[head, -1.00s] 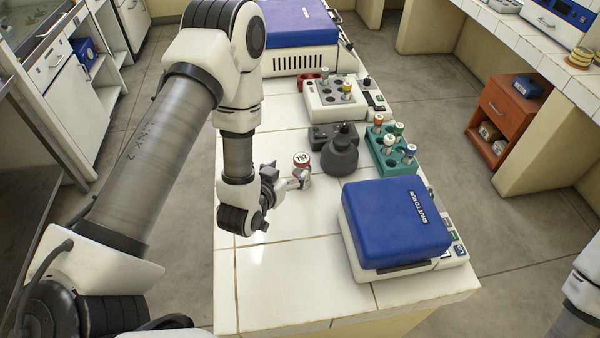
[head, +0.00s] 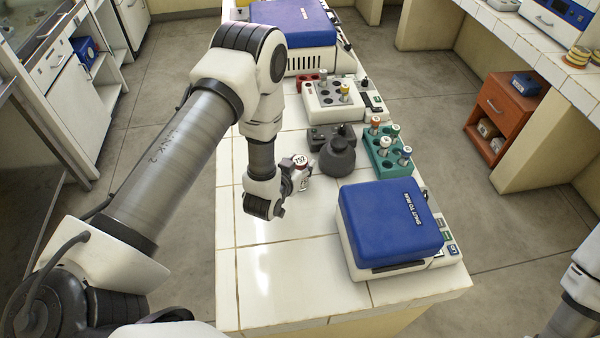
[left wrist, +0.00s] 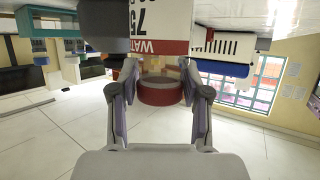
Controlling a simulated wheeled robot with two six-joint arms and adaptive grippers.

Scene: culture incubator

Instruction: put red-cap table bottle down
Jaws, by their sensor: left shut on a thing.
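Whether the bottle's base touches the white tiled bench (head: 275,270) is hidden. My right gripper is out of view.
A blue-lidded device (head: 392,222) is in front, a teal tube rack (head: 380,160) behind to the right. A white block with wells (head: 328,102) stands farther back. The front left bench is clear.

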